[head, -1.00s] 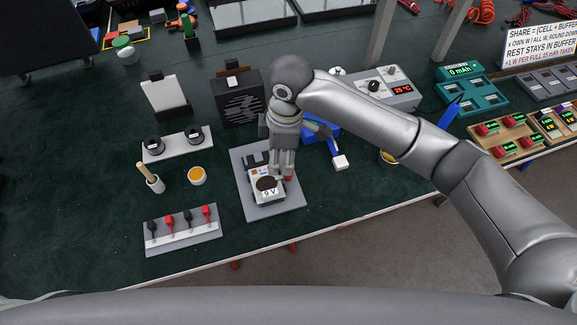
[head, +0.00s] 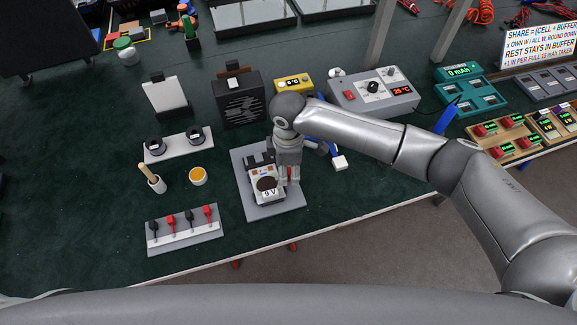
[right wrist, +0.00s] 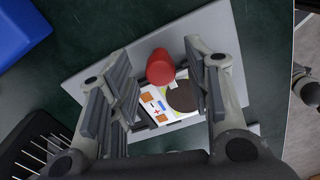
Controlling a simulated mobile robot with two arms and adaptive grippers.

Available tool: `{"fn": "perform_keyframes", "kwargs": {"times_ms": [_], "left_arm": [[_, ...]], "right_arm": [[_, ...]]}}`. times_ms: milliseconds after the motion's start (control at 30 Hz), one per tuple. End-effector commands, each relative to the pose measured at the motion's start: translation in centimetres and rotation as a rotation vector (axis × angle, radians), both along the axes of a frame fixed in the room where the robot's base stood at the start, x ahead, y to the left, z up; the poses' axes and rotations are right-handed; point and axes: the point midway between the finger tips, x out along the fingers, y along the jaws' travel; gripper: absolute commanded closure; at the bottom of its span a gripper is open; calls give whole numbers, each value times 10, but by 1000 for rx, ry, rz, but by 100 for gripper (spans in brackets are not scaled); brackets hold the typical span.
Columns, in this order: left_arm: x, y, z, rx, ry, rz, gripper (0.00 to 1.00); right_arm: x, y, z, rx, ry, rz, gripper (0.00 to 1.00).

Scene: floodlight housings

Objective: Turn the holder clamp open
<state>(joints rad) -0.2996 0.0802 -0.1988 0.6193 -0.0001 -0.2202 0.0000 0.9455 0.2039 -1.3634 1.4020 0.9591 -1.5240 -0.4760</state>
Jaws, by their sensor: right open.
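The holder is a grey plate (head: 285,205) with a dark bracket and a white unit (head: 267,188) marked "9 V" on it. In the right wrist view the unit (right wrist: 158,111) shows a printed label and a dark round spot. A red knob (right wrist: 160,67), which looks like the clamp's handle, stands beside the unit on the plate (right wrist: 90,85). My right gripper (head: 287,181) points down over the right side of the holder. Its open fingers (right wrist: 160,95) lie on either side of the knob in the wrist view; I see no contact. My left gripper is out of view.
A blue object with a white end (head: 340,162) lies just right of the holder. A black slotted box (head: 238,98) stands behind. A rack with red and black plugs (head: 184,230) and a yellow-topped cup (head: 198,176) are at left. The table's front edge is close.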

Motion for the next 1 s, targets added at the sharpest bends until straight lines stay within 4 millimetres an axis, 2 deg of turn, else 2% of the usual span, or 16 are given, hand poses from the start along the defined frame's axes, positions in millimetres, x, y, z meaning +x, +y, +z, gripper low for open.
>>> {"fn": "perform_keyframes", "kwargs": {"times_ms": [300, 667, 1000], "left_arm": [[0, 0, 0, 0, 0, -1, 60], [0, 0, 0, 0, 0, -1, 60], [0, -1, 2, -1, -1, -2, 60]], "right_arm": [[0, 0, -3, -1, 0, 0, 54], [0, 0, -3, -1, 0, -1, 100], [0, -1, -3, -3, 0, 17, 100]]}}
